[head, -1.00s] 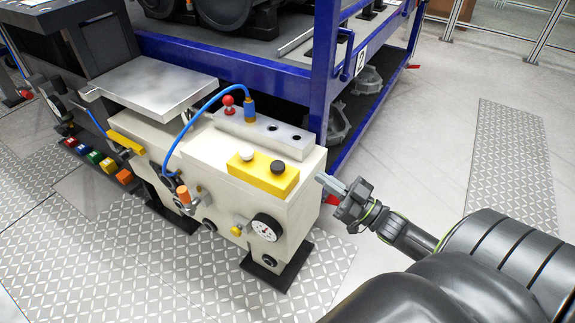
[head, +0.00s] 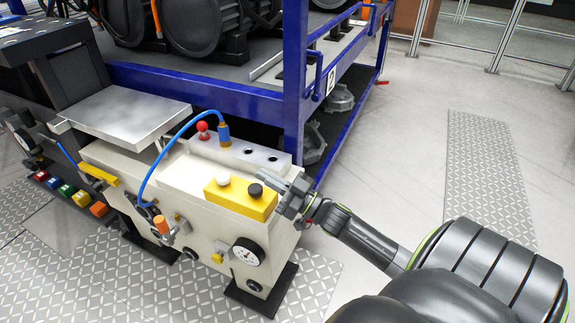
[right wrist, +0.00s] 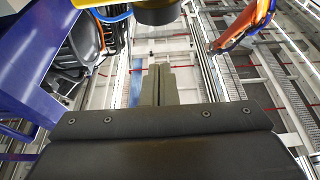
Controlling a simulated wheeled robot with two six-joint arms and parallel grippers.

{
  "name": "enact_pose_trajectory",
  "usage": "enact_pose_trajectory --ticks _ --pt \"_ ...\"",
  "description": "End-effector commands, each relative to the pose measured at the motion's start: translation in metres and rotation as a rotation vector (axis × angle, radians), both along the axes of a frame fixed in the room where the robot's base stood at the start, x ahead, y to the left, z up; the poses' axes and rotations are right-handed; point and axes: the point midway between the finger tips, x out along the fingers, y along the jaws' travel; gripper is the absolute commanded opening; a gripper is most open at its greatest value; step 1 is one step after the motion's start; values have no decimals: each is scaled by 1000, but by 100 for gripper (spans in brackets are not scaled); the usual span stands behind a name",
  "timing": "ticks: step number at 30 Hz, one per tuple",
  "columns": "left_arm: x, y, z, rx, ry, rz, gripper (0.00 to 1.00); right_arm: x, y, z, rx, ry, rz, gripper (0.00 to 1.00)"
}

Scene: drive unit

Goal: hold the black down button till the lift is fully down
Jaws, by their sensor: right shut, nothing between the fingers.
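The black button (head: 255,190) sits on the right end of a yellow button box (head: 228,198), beside a white button (head: 222,180). The box is on a cream machine (head: 200,222). My right gripper (head: 267,179) is shut and empty, its fingertips close beside the black button; I cannot tell whether they touch it. In the right wrist view the shut fingers (right wrist: 160,84) point towards a dark round part at the top, probably the black button (right wrist: 155,12). A flat silver platform (head: 125,110), possibly the lift's top, stands at the machine's left. My left gripper is out of view.
A red knob (head: 203,127) and blue hose (head: 158,150) rise behind the box. A blue frame (head: 296,90) stands close behind the gripper. A round gauge (head: 248,252) is on the machine's front. The floor on the right (head: 410,150) is clear.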

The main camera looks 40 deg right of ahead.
Motion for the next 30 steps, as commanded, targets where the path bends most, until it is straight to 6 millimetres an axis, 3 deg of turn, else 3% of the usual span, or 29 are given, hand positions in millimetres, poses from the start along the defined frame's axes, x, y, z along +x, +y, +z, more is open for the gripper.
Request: enact_pose_trajectory --ticks 1,6,22,25,30 --pt "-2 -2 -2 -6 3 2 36 0 -1 -13 4 5 -2 0" --pt "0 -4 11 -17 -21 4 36 -1 -1 -34 1 2 -2 0" --pt "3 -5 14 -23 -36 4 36 -1 -1 -43 0 1 0 0" --pt "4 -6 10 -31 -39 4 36 -1 -1 -52 2 2 0 0" --pt "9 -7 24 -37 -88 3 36 -1 -1 -67 -1 3 -1 0"
